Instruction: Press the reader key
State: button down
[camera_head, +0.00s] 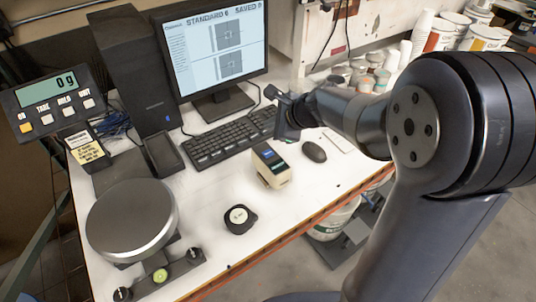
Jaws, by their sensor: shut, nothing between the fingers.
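The reader looks to be the small whitish box (279,181) with a dark top and a small blue display (264,154), standing on the white bench in front of the keyboard. I cannot make out its key at this size. My gripper (286,132) hangs above and behind the reader in the picture, over the right end of the keyboard, apart from the reader. It is shut and holds nothing. The monitor (214,50) shows two grey squares and a heading with the words "STANDARD" and "SAVED".
Cups and tubs (383,79) stand back right.

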aim_at(271, 155)
notch_tip(271, 155, down, 8)
jog(key=b, duration=0.6)
jog(key=shift+r, duration=0.15)
dwell(1.5)
jog(key=shift+f+b, duration=0.4)
jog(key=shift+b, duration=0.15)
jog(key=shift+f+b, duration=0.35)
jog(key=shift+f, duration=0.05)
dwell(0.3)
jog(key=shift+r, duration=0.15)
jog(key=shift+r+p, duration=0.7)
jog(key=shift+p, duration=0.05)
notch_tip(271, 155, up, 5)
jog(key=p, duration=0.4)
jog(key=shift+r+p, duration=0.1)
jog(key=shift+p, duration=0.25)
